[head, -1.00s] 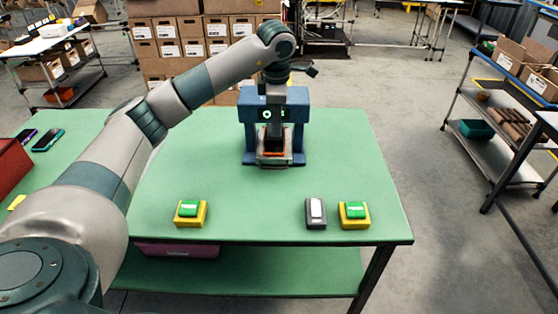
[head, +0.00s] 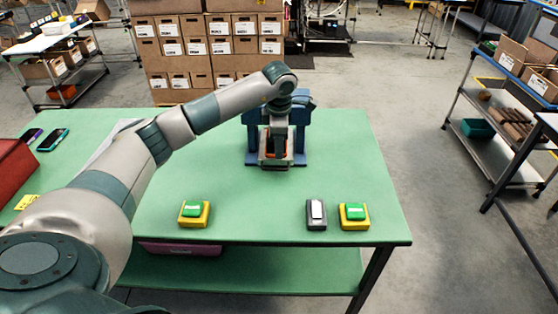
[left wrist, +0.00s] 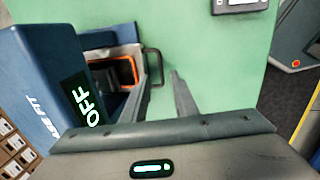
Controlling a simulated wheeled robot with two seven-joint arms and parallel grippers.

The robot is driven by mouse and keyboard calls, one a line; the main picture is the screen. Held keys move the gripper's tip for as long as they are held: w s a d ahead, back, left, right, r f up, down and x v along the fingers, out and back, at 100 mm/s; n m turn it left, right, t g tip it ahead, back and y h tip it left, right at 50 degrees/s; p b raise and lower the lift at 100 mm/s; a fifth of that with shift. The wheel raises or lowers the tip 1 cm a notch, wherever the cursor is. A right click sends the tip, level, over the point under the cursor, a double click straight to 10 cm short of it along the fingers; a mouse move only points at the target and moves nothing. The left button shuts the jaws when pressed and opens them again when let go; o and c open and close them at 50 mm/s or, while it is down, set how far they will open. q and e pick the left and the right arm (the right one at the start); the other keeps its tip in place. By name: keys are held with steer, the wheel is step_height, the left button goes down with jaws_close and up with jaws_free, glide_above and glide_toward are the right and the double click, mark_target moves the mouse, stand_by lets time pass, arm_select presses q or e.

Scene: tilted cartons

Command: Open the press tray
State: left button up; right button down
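The blue press (head: 302,115) stands at the back of the green table, partly hidden by my left arm. In the left wrist view its blue body (left wrist: 35,75) carries a dark display reading OFF. The press tray shows there as a pale metal surround (left wrist: 128,52) with an orange-framed dark piece (left wrist: 125,70). A dark bar handle (left wrist: 158,58) sticks out from its front. My left gripper (head: 274,158) is low in front of the press. In the left wrist view its fingers (left wrist: 161,78) are apart, with the tips close to the handle; contact is unclear. My right gripper is not in view.
Two yellow boxes with green tops, left (head: 194,214) and right (head: 354,216), and a grey switch box (head: 316,214) stand near the table's front edge. A red box (head: 12,170) and phones (head: 53,139) lie at the left. The table's middle is clear.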

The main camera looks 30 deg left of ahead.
mark_target(279, 169)
arm_select(q)
steer(key=f, duration=0.2)
steer(key=f+p, duration=0.1)
steer(key=f, duration=0.2)
steer(key=w+f+p, duration=0.1)
steer(key=f, duration=0.1)
steer(key=shift+w+a+f, duration=0.1)
steer(key=shift+a+f, duration=0.3)
steer(key=shift+f, duration=0.55)
steer(key=shift+c, duration=0.5)
jaws_close()
steer(key=shift+w, duration=0.1)
